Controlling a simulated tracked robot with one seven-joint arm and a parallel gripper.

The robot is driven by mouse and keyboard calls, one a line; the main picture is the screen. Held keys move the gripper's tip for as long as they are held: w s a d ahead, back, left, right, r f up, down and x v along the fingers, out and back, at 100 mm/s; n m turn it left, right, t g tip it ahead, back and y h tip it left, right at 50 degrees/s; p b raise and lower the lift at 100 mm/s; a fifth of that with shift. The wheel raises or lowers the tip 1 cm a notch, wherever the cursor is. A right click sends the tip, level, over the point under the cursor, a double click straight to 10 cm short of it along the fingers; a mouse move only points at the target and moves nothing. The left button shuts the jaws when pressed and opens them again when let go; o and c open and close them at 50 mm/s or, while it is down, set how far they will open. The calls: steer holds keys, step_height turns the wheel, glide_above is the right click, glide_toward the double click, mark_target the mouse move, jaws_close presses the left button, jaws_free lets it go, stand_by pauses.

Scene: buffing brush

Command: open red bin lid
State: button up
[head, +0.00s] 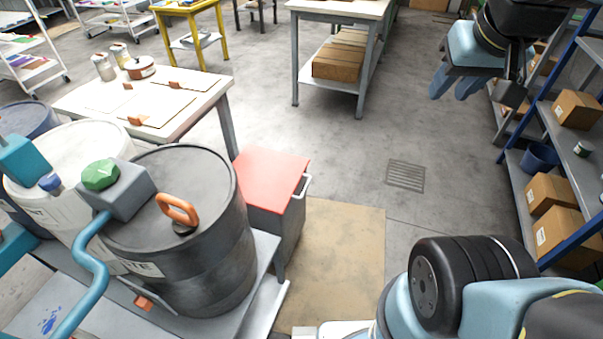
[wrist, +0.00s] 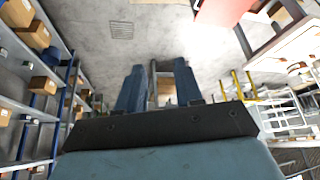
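The red bin lid (head: 272,172) lies flat on a dark grey bin (head: 277,228) left of the middle in the head view. The lid looks closed. A pale handle (head: 304,186) sticks out at the bin's right side. In the wrist view part of the red lid (wrist: 224,10) shows at the top edge, cut off by the frame. My gripper (head: 452,92) is raised at the upper right of the head view, well apart from the bin. In the wrist view its two fingers (wrist: 158,66) stand apart with nothing between them.
A black drum (head: 200,250) with an orange handle stands just left of the bin. A white-topped table (head: 200,108) stands behind it. Blue shelving (head: 540,170) with boxes lines the right. The floor (head: 345,150) between bin and shelving is clear, with a flat drain grate (head: 405,176).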

steer(key=shift+d, duration=0.3)
steer(key=w+a+f+n+g+y, duration=0.1)
steer(key=w+a+f+g+y, duration=0.25)
steer(key=w+f, duration=0.55)
steer(key=w+a+f+n+g+y, duration=0.1)
steer(key=w+a+f+g+y, duration=0.25)
steer(key=w+f, duration=0.5)
steer(key=w+a+f+g+y, duration=0.3)
steer(key=w+f+y, duration=0.2)
steer(key=w+f, duration=0.4)
steer(key=w+f+y, duration=0.3)
steer(key=w+f, duration=0.1)
steer(key=f, duration=0.4)
steer(key=m+t+y, duration=0.3)
steer(key=t+y, duration=0.1)
steer(key=t, duration=0.2)
glide_toward(306, 187)
step_height(306, 187, up, 9)
steer(key=s+d, duration=0.1)
steer(key=d, duration=0.1)
step_height(306, 187, down, 11)
steer(key=s+m+t, duration=0.3)
steer(key=t, duration=0.3)
steer(key=x, duration=1.3)
steer(key=shift+a+f, duration=0.1)
steer(key=shift+f, duration=0.2)
